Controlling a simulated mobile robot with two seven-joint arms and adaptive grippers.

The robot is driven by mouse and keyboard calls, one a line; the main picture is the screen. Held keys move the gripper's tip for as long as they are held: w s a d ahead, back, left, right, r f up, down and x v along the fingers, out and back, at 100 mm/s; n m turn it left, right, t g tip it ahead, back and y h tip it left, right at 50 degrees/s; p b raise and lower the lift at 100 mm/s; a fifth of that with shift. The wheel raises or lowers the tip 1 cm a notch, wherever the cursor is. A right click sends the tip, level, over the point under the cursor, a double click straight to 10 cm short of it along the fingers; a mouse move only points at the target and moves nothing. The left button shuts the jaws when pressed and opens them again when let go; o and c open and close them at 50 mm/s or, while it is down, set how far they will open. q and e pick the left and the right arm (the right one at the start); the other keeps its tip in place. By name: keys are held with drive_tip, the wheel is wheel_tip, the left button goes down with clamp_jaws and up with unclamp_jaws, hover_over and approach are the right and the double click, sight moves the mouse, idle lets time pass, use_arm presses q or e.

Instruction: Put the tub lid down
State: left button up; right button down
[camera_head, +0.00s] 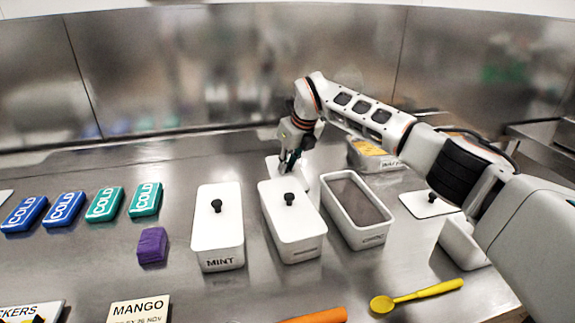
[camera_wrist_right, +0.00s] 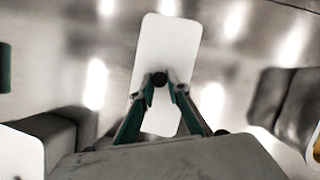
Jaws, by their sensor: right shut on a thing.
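The white tub lid (camera_head: 273,168) is behind the middle tub in the head view. My right gripper (camera_head: 291,160) is shut on its black knob. In the wrist view the lid (camera_wrist_right: 166,55) extends beyond the fingers (camera_wrist_right: 160,84), with the steel counter behind it. I cannot tell whether it touches the counter. An open, empty-looking white tub (camera_head: 357,208) stands right of the middle tub (camera_head: 292,222), which has its lid on. My left gripper is out of view.
A lidded MINT tub (camera_head: 218,235) stands left. Another lid (camera_head: 430,204) lies on the counter at right, near a tub (camera_head: 462,246) partly behind my arm. A wafer container (camera_head: 376,157) stands at back. A purple block (camera_head: 152,245) and several COLD packs (camera_head: 104,204) are left.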

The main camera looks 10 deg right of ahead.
drive_tip(key=shift+f, duration=0.1)
drive_tip(key=c, duration=2)
unclamp_jaws()
drive_tip(key=shift+o, duration=0.2)
drive_tip(key=p+v, duration=0.2)
drive_tip(key=v, duration=1)
drive_tip(key=shift+p, duration=0.3)
